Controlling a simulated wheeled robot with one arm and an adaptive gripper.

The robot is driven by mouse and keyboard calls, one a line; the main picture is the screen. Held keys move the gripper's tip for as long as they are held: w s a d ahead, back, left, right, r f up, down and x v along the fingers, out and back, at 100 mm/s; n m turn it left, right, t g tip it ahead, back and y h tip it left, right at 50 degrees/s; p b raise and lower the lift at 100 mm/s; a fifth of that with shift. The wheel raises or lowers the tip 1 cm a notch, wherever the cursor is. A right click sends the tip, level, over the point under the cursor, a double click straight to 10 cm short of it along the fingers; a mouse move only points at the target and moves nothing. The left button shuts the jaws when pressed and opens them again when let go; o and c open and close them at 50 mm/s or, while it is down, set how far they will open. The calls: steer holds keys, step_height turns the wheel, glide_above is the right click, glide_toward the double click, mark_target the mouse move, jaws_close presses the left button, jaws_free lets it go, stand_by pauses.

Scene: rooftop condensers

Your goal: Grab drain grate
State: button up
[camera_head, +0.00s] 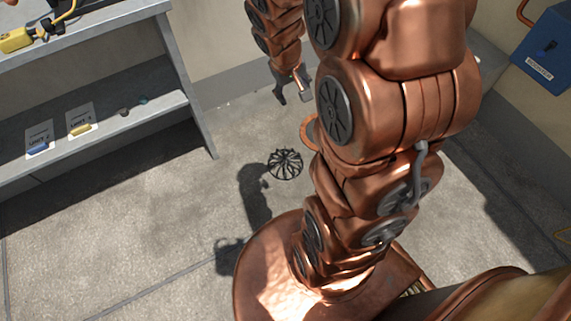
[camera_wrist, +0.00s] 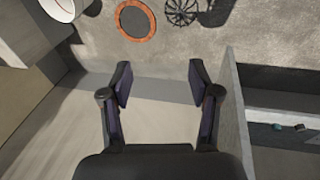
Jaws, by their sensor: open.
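The drain grate (camera_head: 285,164) is a dark, round, spoked piece lying on the concrete floor, left of my arm in the head view. It also shows at the top edge of the wrist view (camera_wrist: 181,10), partly cut off. My gripper (camera_head: 292,95) hangs above the floor beyond the grate in the head view, apart from it. In the wrist view my gripper (camera_wrist: 160,80) has its two fingers spread wide with nothing between them. The grate lies outside the fingers there.
A copper-rimmed dark disc (camera_wrist: 135,20) lies beside the grate. A grey shelf unit (camera_head: 200,125) stands at the left, holding cards (camera_head: 80,118) and small items. A blue box (camera_head: 546,48) is on the right wall. A white cylindrical object (camera_wrist: 62,8) shows top left.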

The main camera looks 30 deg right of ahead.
steer(key=w+d+f+t+b, duration=0.2)
steer(key=w+d+f, duration=0.3)
steer(key=f, duration=0.4)
steer(key=w+d+f+t+y+b, duration=0.1)
steer(key=w+d+f+b, duration=0.2)
steer(key=w+d+f, duration=0.45)
steer(key=w+d+f+t+b, duration=0.2)
steer(key=w+d+f, duration=0.15)
steer(key=f, duration=0.75)
steer(key=t+y+b, duration=0.5)
steer(key=y+b, duration=0.1)
steer(key=y, duration=0.1)
glide_toward(287, 154)
steer(key=w+f, duration=0.2)
steer(key=w, duration=0.1)
steer(key=shift+w+a+f+m+b, duration=0.25)
steer(key=shift+w+a+m+b, duration=0.2)
steer(key=shift+a, duration=0.15)
steer(key=b+x, duration=0.2)
steer(key=x, duration=0.4)
steer(key=shift+s+f+b, duration=0.1)
steer(key=shift+b, duration=0.25)
steer(key=shift+w+a+f, duration=0.1)
steer(key=shift+w+a, duration=0.1)
steer(key=shift+w, duration=0.15)
